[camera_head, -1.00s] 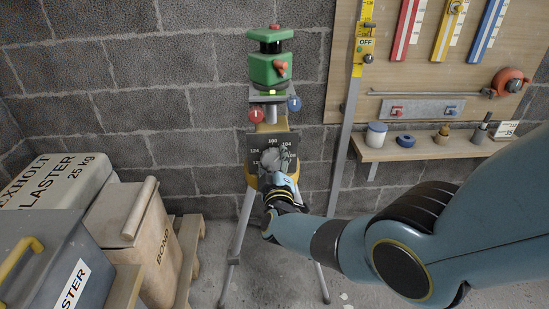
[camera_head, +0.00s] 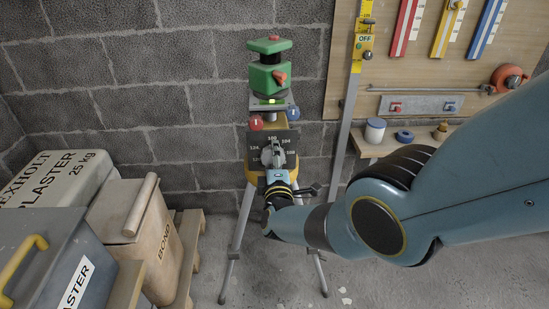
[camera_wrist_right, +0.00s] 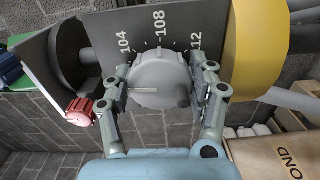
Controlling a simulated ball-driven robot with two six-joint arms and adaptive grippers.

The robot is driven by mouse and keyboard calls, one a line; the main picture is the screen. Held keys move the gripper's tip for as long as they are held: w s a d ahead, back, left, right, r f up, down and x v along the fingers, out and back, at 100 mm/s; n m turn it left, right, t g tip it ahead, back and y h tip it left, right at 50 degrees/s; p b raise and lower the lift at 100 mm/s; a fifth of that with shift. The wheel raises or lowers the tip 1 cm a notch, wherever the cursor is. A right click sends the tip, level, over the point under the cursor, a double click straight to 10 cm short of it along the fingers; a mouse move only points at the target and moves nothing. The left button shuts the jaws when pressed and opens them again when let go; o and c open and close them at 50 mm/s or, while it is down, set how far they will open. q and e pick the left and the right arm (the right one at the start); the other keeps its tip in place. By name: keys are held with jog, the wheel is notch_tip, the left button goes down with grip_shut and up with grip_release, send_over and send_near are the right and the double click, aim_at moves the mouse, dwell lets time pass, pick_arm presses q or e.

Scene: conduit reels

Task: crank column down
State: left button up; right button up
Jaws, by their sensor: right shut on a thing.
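A tripod carries a green levelling instrument (camera_head: 268,75) on its column, above a black plate (camera_head: 257,141) with numbers around a dial. The round grey crank knob (camera_wrist_right: 160,75) sits at the plate's centre. My right gripper (camera_head: 276,160) is at the knob from the front and below. In the right wrist view its two fingers (camera_wrist_right: 160,70) press on opposite sides of the knob, shut on it. In the head view the gripper hides most of the knob. The numbers 104 and 108 show above the knob in the wrist view. My left gripper is not in view.
A red ball knob (camera_head: 256,122) and a blue one (camera_head: 293,113) hang below the instrument. Plaster bags (camera_head: 60,172), a bond sack (camera_head: 150,235) and a grey case (camera_head: 45,255) stand left. A tool board (camera_head: 400,75) and shelf (camera_head: 372,150) are right.

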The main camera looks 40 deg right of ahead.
jog(key=shift+f, duration=0.1)
dwell(0.3)
jog(key=o, duration=1.2)
jog(key=shift+v, duration=0.8)
jog(key=v, duration=1)
jog(key=shift+s+a, duration=0.1)
jog(key=shift+s, duration=0.15)
